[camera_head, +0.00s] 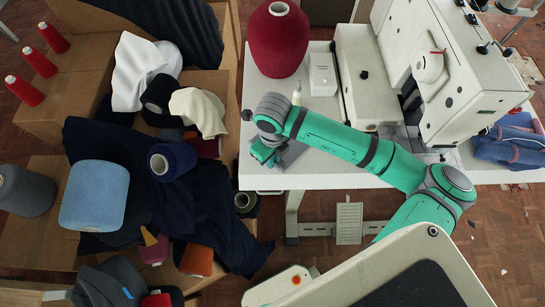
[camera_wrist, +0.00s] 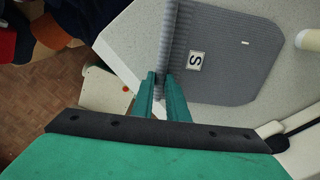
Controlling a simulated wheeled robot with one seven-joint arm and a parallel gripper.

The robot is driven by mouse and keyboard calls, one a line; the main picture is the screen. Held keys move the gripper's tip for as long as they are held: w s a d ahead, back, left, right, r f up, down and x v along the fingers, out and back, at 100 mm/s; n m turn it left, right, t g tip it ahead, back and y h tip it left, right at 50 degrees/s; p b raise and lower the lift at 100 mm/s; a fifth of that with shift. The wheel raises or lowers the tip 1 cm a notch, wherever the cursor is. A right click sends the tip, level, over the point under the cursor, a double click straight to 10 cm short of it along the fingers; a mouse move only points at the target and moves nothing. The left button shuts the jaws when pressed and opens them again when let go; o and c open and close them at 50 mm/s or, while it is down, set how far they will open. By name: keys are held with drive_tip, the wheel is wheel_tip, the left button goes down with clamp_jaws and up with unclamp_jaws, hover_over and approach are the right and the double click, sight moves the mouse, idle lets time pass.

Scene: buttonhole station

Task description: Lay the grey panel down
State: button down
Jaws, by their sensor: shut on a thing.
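The grey ribbed panel (camera_wrist: 228,60) spreads over the white table top in the wrist view, with a square "S" label and a small white mark on it. Its left edge forms a raised fold or strip between the fingers of my gripper (camera_wrist: 160,82). My gripper is shut on that edge, and the rest of the panel looks flat. In the head view my gripper (camera_head: 263,157) is at the table's left edge, and only a small part of the panel (camera_head: 292,152) shows beside it, mostly hidden by my arm.
The white table (camera_head: 330,172) carries a large red thread cone (camera_head: 278,38), a small white box (camera_head: 322,74) and a sewing machine (camera_head: 460,85). Blue folded fabric (camera_head: 510,142) lies at right. Boxes with dark cloth and thread cones, including a light blue one (camera_head: 94,196), stand left.

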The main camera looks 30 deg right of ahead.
drive_tip(key=shift+f, duration=0.15)
drive_tip(key=c, duration=1.7)
unclamp_jaws()
drive_tip(key=shift+c, duration=0.2)
